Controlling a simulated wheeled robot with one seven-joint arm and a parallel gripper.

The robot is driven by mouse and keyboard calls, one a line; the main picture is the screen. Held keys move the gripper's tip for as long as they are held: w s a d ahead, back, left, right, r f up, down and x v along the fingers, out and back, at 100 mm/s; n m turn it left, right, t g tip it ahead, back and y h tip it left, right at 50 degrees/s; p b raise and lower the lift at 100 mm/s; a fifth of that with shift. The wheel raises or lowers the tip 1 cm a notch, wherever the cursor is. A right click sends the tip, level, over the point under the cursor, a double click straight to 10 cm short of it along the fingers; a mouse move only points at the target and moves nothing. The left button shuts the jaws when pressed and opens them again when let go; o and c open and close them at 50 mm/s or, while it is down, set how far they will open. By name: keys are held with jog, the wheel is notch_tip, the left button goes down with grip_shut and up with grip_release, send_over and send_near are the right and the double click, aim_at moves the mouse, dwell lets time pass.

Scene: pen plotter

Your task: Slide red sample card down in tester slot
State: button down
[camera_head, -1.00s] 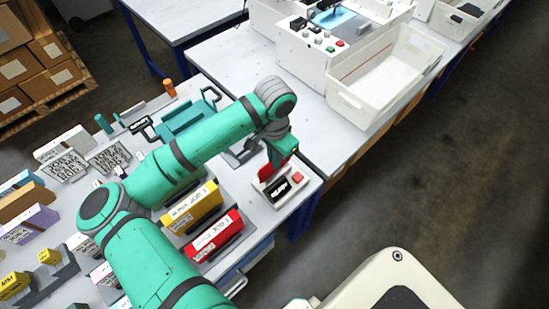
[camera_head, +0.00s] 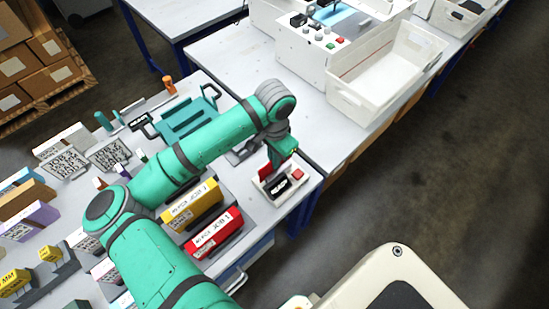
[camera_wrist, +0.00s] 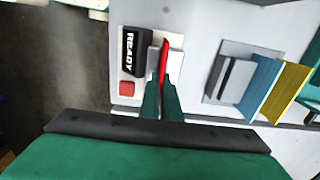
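The red sample card (camera_wrist: 164,62) stands on edge between the fingers of my gripper (camera_wrist: 162,98) in the wrist view. My gripper is shut on it. In the head view the card (camera_head: 265,170) shows as a red patch beside my gripper (camera_head: 272,160). The tester (camera_wrist: 176,42) is a small white box with a black display reading "READY" and a red button. The tester also shows in the head view (camera_head: 264,186). The card is at the tester's grey slot piece, next to the display. How deep the card sits is hard to tell.
Yellow (camera_head: 191,205) and red (camera_head: 215,236) labelled boxes stand left of the tester. In the wrist view a grey holder (camera_wrist: 233,78) with blue and yellow cards is to the right. A white bin (camera_head: 388,75) stands on the farther table. The table edge is close to the tester.

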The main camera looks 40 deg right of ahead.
jog(key=shift+f, duration=0.55)
jog(key=c, duration=1.9)
grip_release()
notch_tip(320, 180, up, 11)
jog(key=shift+d+f, duration=0.1)
